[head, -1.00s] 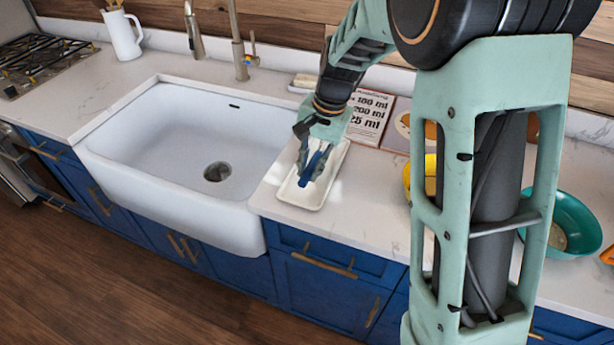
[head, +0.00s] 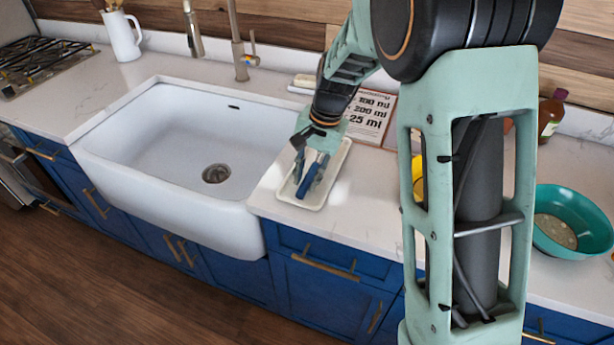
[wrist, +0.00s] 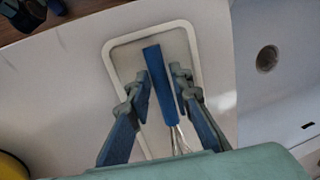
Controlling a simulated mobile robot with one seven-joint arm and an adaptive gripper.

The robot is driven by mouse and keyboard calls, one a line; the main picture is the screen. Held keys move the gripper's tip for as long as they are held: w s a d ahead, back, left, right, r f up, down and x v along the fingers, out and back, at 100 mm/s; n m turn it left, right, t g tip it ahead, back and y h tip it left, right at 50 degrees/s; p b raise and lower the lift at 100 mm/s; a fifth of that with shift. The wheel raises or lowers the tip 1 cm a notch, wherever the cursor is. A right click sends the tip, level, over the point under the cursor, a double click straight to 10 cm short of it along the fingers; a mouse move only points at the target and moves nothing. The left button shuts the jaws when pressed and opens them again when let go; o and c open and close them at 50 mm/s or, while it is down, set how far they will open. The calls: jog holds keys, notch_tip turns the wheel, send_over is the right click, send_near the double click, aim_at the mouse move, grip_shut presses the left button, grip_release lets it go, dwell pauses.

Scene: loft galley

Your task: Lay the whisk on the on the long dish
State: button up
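The whisk has a blue handle (wrist: 160,85) and metal wires (wrist: 180,140). It appears to lie on the long dish (wrist: 196,38), handle toward the dish's front end. The white, rimmed dish also shows on the counter right of the sink in the head view (head: 290,193), where the whisk handle (head: 308,180) shows too. My gripper (wrist: 160,82) is low over the dish, with one finger on each side of the handle. The fingers look open, with gaps beside the handle. In the head view my gripper (head: 311,164) hides the wire end.
The white sink (head: 190,140) is left of the dish. A recipe board (head: 370,115) leans behind it. A teal bowl (head: 570,222) and a brown bottle (head: 550,115) stand at the right. A yellow object (head: 419,178) is partly hidden by my arm.

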jog(key=shift+o, duration=1)
jog(key=shift+r, duration=0.2)
notch_tip(320, 180, up, 12)
jog(key=d, duration=0.2)
jog(key=shift+d+f, duration=0.15)
jog(key=shift+d, duration=0.05)
jog(key=shift+s, duration=0.1)
